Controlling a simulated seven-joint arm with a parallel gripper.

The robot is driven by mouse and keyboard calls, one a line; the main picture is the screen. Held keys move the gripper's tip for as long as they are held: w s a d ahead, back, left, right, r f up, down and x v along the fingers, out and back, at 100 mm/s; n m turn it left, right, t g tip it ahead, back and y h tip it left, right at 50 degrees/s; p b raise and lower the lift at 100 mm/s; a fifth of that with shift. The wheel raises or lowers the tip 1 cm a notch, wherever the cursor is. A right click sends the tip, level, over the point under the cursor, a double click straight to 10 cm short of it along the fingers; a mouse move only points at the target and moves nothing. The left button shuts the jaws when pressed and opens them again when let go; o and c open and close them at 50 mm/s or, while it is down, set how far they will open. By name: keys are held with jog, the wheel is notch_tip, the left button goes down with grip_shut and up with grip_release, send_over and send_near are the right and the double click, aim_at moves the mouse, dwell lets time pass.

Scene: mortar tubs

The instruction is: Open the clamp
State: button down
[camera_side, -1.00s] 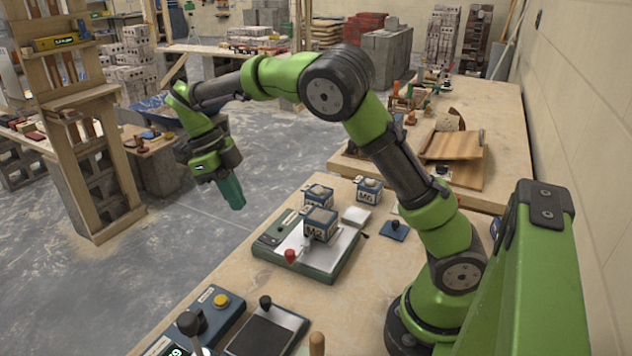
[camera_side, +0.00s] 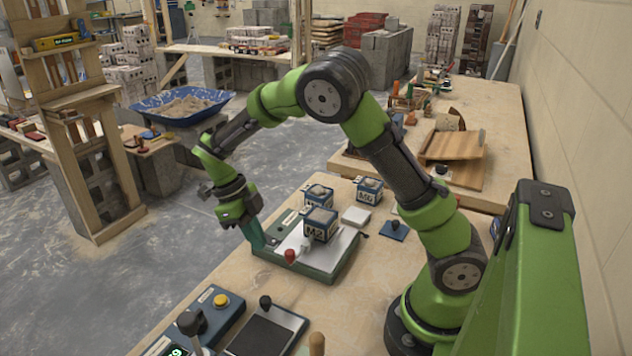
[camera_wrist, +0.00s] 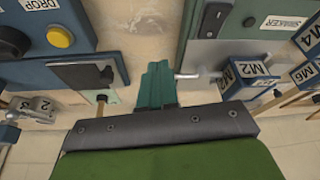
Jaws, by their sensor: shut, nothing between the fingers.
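The clamp's red knob (camera_side: 290,255) and pale lever sit at the front of the shaker (camera_side: 330,272), beside the tub marked M2 (camera_side: 320,225). In the wrist view the metal lever (camera_wrist: 190,76) runs from the M2 tub (camera_wrist: 250,77) toward my fingers; its knob is not visible there, seemingly behind them. My gripper (camera_side: 257,240) has teal fingers, shut and empty, pointing down at the left end of the shaker, left of the red knob. The fingers (camera_wrist: 157,85) also show in the wrist view. I cannot tell whether they touch the lever.
Two more tubs, one marked M6 (camera_side: 369,190), stand behind M2. A white pad (camera_side: 355,216) and a blue pad (camera_side: 393,230) lie to the right. A control box with a yellow button (camera_side: 221,300) and a dark plate (camera_side: 265,335) are in front. Bare bench lies between.

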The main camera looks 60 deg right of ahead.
jog(key=shift+s+d, duration=0.2)
jog(key=shift+s, duration=0.75)
jog(key=shift+s+d, duration=0.2)
jog(key=shift+s, duration=0.75)
jog(key=shift+s, duration=0.1)
jog(key=shift+s+a+n, duration=0.15)
jog(key=shift+n, duration=0.25)
jog(key=shift+s, duration=0.2)
jog(key=s+d+n+t+h, duration=0.2)
jog(key=s+n+h, duration=0.1)
jog(key=s+n, duration=0.5)
jog(key=shift+s+n+t, duration=0.25)
jog(key=shift+n+t, duration=0.05)
jog(key=shift+n, duration=1.1)
jog(key=shift+d, duration=0.15)
